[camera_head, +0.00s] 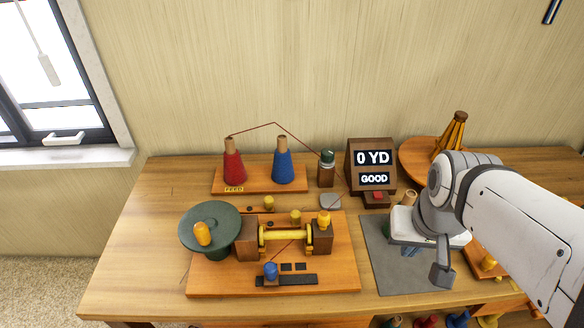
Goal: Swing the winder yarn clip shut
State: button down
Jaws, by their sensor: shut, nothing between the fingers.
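The winder stands on a wooden board (335,278). It has a dark green disc (208,222) with an orange handle (202,234), and a yellow spool (286,237) between two wooden blocks. A blue knob (270,269) stands at the front beside a black slotted strip (290,280). A yellow knob (323,219) tops the right block. I cannot tell for sure which small part is the yarn clip, or its angle. My gripper (442,277) is shut and empty above the grey mat (385,270), right of the winder and apart from it.
Red (233,167) and blue (282,166) yarn cones stand behind the winder, with thread running right to a small post (326,172). A display (373,165) reads "0 YD" and "GOOD". A round wooden stand (418,156) is at the back right. The table's left side is clear.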

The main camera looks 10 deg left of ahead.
aim_at(294, 215)
jog(key=u, duration=0.45)
jog(key=k, duration=0.45)
jog(key=u, duration=0.25)
jog(key=i, duration=0.5)
jog(key=u, duration=0.05)
